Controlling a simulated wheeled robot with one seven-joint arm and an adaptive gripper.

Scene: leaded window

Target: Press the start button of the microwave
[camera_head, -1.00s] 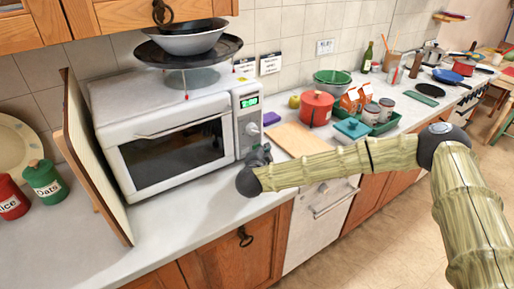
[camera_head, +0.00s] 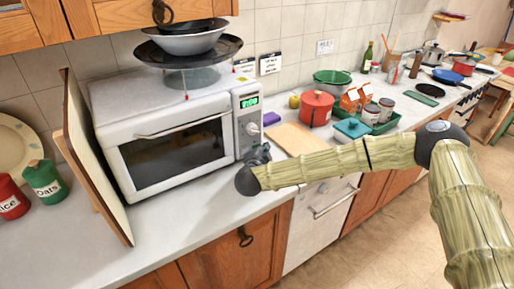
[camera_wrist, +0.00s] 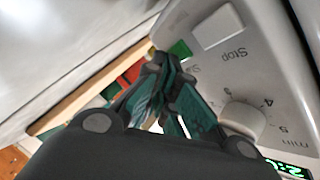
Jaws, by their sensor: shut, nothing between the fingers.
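The white microwave (camera_head: 164,104) stands on the counter, its door shut and its green display lit. In the wrist view its control panel (camera_wrist: 262,55) fills the right side, with a knob (camera_wrist: 243,118), a pale button (camera_wrist: 218,26) beside the word "Stop", and a green button (camera_wrist: 179,49), apparently start, partly hidden by my fingers. Its label is mostly covered. My gripper (camera_wrist: 163,63) is shut and empty, its fingertips close to the green button; contact cannot be told. In the head view my gripper (camera_head: 259,154) is at the panel's lower front, hiding its lower part.
A wooden board (camera_head: 92,160) leans by the microwave's left side. Pans and a bowl (camera_head: 188,44) sit above it. A chopping board (camera_head: 297,139) and a red pot (camera_head: 316,108) are to the right. The counter in front of the microwave is clear.

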